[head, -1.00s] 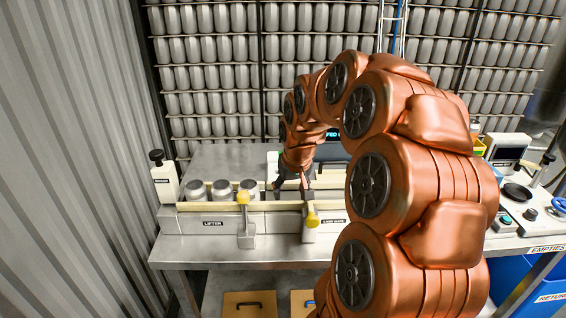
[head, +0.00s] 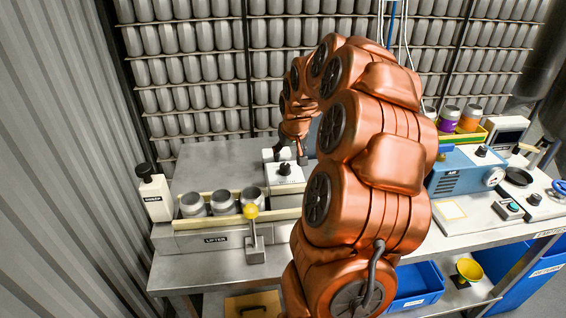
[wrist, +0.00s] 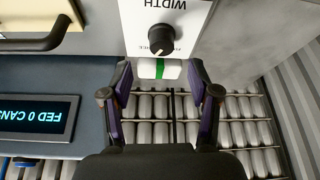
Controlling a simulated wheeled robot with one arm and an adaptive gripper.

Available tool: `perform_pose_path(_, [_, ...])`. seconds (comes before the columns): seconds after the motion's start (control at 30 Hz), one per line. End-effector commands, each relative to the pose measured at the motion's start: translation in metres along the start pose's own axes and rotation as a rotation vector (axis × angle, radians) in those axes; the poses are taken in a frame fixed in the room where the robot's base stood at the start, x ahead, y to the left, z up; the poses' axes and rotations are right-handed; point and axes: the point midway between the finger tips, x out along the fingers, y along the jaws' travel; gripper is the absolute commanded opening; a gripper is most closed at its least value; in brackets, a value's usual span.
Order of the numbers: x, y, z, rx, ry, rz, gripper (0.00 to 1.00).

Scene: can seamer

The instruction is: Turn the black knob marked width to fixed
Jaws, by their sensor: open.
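The black width knob (wrist: 162,39) sits on a white panel (wrist: 190,18) in the wrist view, where the word WIDTH reads upside down. Smaller lettering beside the knob is partly hidden and too small to read surely. My gripper (wrist: 160,66) is open and empty, its two dark fingers spread on either side just below the knob in the picture, not touching it. In the head view a black knob (head: 284,169) shows on top of a white box, with my gripper (head: 302,158) close to its right, partly hidden by my arm.
Open cans (head: 222,203) stand in a guide rail on the bench, behind a yellow-tipped lever (head: 251,212). A white post with a black knob (head: 155,195) stands at left. In the wrist view a display (wrist: 38,114) and black handle (wrist: 40,42) lie left.

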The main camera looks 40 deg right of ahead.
Motion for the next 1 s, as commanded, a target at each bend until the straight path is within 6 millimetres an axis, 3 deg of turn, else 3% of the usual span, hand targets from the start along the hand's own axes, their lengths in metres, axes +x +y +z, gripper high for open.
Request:
perform_pose_path(0.53, [0.059,-0.001,-0.001,-0.001,-0.001,0.000,0.61])
perform_pose_path(0.93, [0.068,0.000,0.000,0.001,0.001,0.000,0.61])
perform_pose_path(1.0, [0.068,0.000,0.000,0.000,0.001,0.000,0.55])
